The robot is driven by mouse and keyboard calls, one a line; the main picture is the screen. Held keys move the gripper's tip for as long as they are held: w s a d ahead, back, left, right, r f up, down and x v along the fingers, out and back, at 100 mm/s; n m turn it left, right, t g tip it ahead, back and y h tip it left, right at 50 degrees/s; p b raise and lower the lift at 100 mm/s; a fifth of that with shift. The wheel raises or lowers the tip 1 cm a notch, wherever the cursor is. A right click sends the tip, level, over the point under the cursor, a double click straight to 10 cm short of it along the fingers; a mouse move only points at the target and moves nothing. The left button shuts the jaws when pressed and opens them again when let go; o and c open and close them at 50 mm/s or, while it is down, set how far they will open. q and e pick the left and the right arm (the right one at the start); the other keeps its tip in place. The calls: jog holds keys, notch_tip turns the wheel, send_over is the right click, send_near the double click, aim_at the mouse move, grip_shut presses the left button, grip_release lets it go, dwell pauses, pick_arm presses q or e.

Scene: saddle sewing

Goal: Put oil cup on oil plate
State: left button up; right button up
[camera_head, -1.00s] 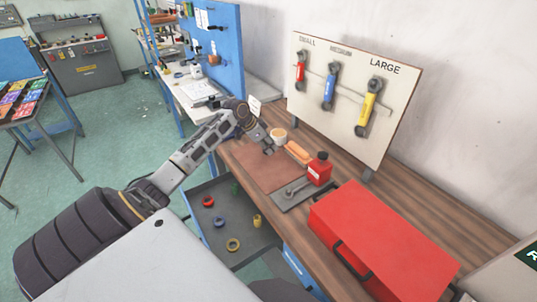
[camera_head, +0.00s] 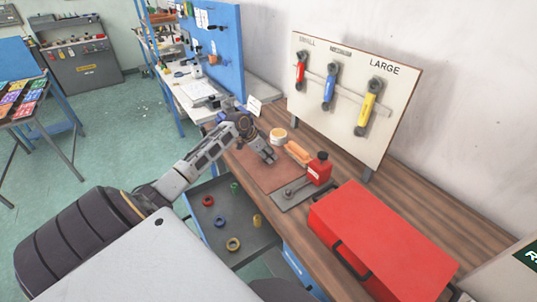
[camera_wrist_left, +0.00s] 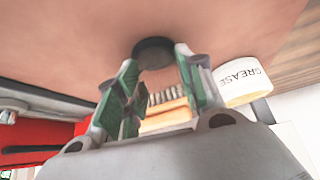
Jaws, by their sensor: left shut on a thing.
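My left gripper (camera_head: 272,160) is low over the brown mat on the workbench. In the left wrist view its green-padded fingers (camera_wrist_left: 158,80) are closed around a small dark round piece (camera_wrist_left: 153,50), which looks like the oil cup. In the head view this piece is too small and hidden to make out. A grey plate (camera_head: 281,207), likely the oil plate, lies at the mat's right edge with a small grey part on it. A red bottle (camera_head: 319,172) with a black cap stands at the plate's far end. My right gripper is not in view.
A white grease tub (camera_head: 278,136) and an orange-brown brush-like item (camera_head: 297,152) lie behind the gripper. A red toolbox (camera_head: 383,240) fills the bench at right. An open drawer (camera_head: 262,238) holds colored rings. The mat's near part (camera_head: 250,172) is clear.

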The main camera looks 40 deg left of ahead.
pick_arm(q)
jog(key=o, duration=1)
jog(key=shift+f, duration=0.1)
jog(key=v, duration=1.2)
jog(key=shift+b, duration=0.3)
jog(key=shift+o, duration=0.2)
